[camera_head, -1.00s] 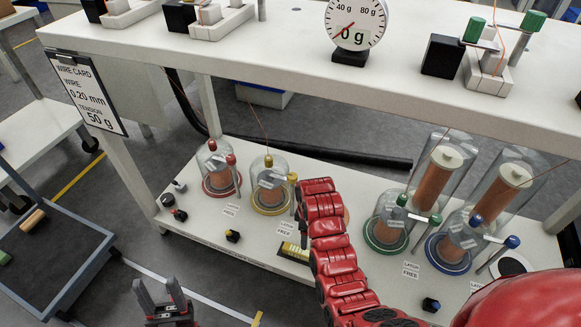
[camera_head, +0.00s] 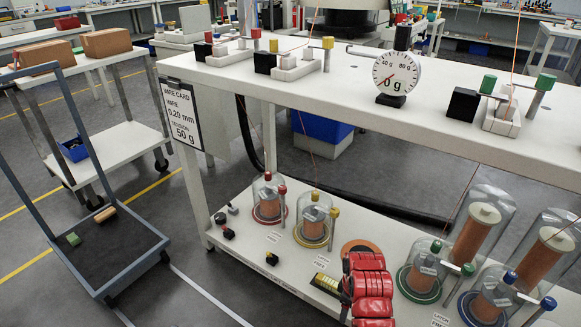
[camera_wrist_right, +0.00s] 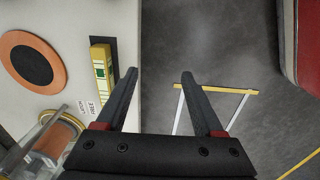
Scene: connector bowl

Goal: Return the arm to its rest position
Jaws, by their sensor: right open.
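My right arm (camera_head: 368,290) shows red in the head view at the bottom, in front of the lower shelf. Its gripper (camera_wrist_right: 159,76) shows in the right wrist view, open and empty, with grey floor between the fingers. The left finger lies close to a yellow block (camera_wrist_right: 102,68) at the shelf edge in that picture; I cannot tell the gap in depth. The yellow block also shows in the head view (camera_head: 327,283), just left of the red arm. My left gripper is not in view now.
The lower shelf (camera_head: 240,252) carries several glass-covered copper spools and small black parts. The upper bench (camera_head: 300,85) holds a dial gauge (camera_head: 396,76) reading about 0 g and clamp fixtures. A blue-framed cart (camera_head: 100,245) stands at left. Open floor lies between cart and shelf.

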